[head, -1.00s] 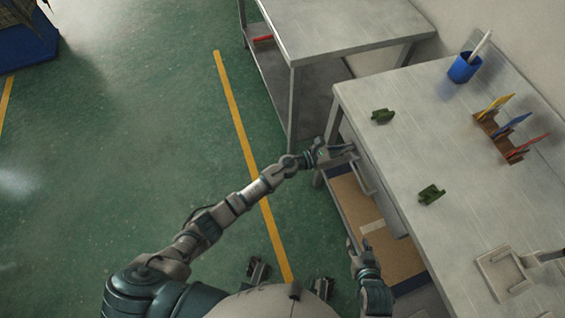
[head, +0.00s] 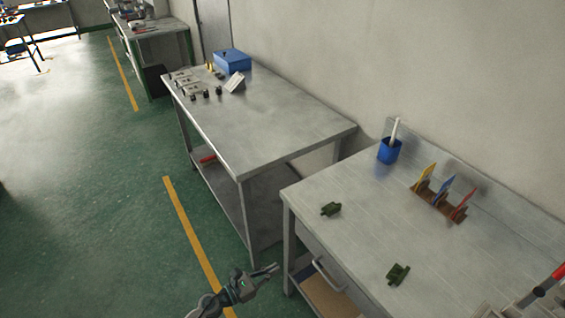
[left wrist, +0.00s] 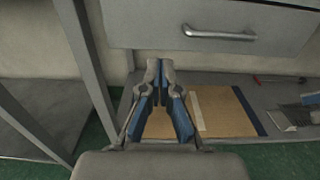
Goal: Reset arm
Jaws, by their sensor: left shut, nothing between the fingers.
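My left gripper (head: 268,272) shows at the bottom of the head view, in front of the near table's drawer. Its fingers are shut and empty. In the left wrist view the left gripper (left wrist: 160,70) points at the drawer front (left wrist: 206,24), below the drawer handle (left wrist: 219,33) in the picture. In the head view the drawer handle (head: 328,274) is to the right of the gripper, and the drawer looks closed. My right gripper is out of view.
The near table (head: 345,188) holds two green parts (head: 331,209) (head: 398,274), a blue cup (head: 389,151) and a brown rack (head: 440,202) with coloured tools. A farther table (head: 270,125) bears a blue box (head: 232,60). The shelf (left wrist: 285,88) below the drawer holds a brown board (left wrist: 222,111).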

